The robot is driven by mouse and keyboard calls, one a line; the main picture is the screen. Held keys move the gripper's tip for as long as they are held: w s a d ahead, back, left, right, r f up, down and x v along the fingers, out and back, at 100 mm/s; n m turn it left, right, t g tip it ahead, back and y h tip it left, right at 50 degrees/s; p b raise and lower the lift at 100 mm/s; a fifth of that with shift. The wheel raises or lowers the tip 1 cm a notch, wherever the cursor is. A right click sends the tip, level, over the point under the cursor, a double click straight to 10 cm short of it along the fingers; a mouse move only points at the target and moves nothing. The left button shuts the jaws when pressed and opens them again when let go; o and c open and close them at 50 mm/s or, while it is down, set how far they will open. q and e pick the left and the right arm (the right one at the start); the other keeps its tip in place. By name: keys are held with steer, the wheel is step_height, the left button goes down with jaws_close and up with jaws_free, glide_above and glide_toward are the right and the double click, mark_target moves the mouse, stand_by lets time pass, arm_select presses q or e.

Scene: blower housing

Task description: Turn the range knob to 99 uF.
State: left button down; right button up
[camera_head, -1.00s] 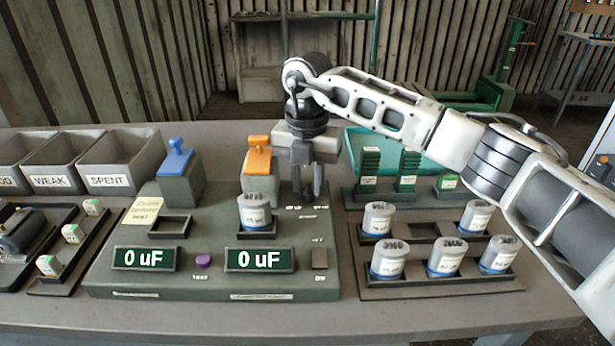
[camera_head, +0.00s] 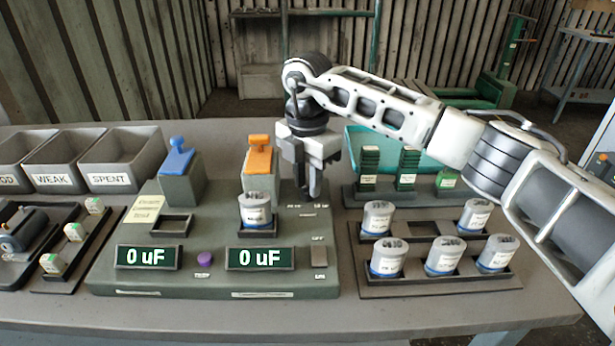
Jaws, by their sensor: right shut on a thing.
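My right gripper (camera_head: 312,190) points down at the right back part of the tester, over the labelled range spot. It is shut on the range knob, which is mostly hidden by the fingers, so its pointer cannot be read. Small labels show beside the fingers. A capacitor can (camera_head: 256,210) sits upright in the tester's right socket. My left gripper is not in view.
A purple button (camera_head: 205,259) and a switch (camera_head: 319,257) are on the tester. A rack (camera_head: 440,286) of several cans is right; grey bins (camera_head: 120,165) are left.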

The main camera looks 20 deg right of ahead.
mark_target(308, 185)
steer(key=shift+r, duration=0.1)
steer(key=o, duration=1)
step_height(308, 185, up, 16)
steer(key=shift+f+b, duration=0.1)
steer(key=shift+b, duration=0.4)
